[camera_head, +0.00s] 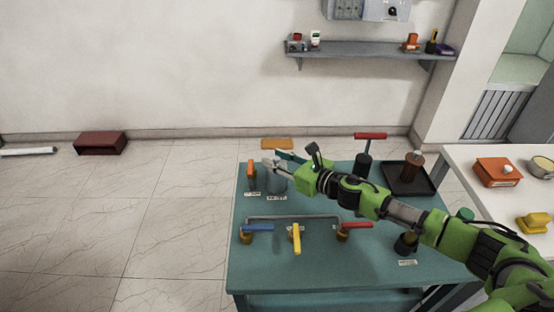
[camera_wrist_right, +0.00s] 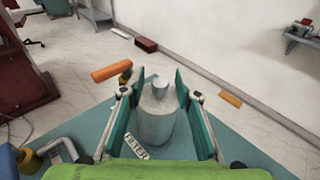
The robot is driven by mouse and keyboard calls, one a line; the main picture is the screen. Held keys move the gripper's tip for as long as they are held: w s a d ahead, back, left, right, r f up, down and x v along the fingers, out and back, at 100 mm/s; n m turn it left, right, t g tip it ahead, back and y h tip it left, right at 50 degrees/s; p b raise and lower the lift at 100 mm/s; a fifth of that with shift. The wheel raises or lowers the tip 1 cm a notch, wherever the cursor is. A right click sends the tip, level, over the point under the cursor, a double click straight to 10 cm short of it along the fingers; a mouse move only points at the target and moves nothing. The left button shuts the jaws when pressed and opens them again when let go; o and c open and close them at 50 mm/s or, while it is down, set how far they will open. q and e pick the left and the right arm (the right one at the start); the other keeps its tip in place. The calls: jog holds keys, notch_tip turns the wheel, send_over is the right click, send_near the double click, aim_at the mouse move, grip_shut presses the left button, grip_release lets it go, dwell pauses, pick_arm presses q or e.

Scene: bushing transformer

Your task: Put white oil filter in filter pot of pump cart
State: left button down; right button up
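The filter pot (camera_head: 277,184) is a grey cylinder at the back left of the teal pump cart (camera_head: 290,275). In the wrist view the pot (camera_wrist_right: 157,128) stands upright between my right fingers, beside a "FILTER" label. A pale grey-white piece with a small knob (camera_wrist_right: 159,87) shows at its top; it looks like the white oil filter seated in the pot, but how deep it sits is hidden. My right gripper (camera_wrist_right: 158,98) is open, its teal fingers apart on both sides with gaps to the piece. The right gripper (camera_head: 282,162) also shows over the pot in the head view.
A brown filter (camera_head: 413,164) stands in a black tray (camera_head: 405,182) at the cart's back right. A white table (camera_head: 462,158) adjoins at the right.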

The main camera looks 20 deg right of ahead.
jog(key=shift+r, duration=0.1)
jog(key=shift+r, duration=0.1)
jog(key=b+v, duration=0.3)
jog(key=v, duration=0.9)
jog(key=shift+b, duration=0.35)
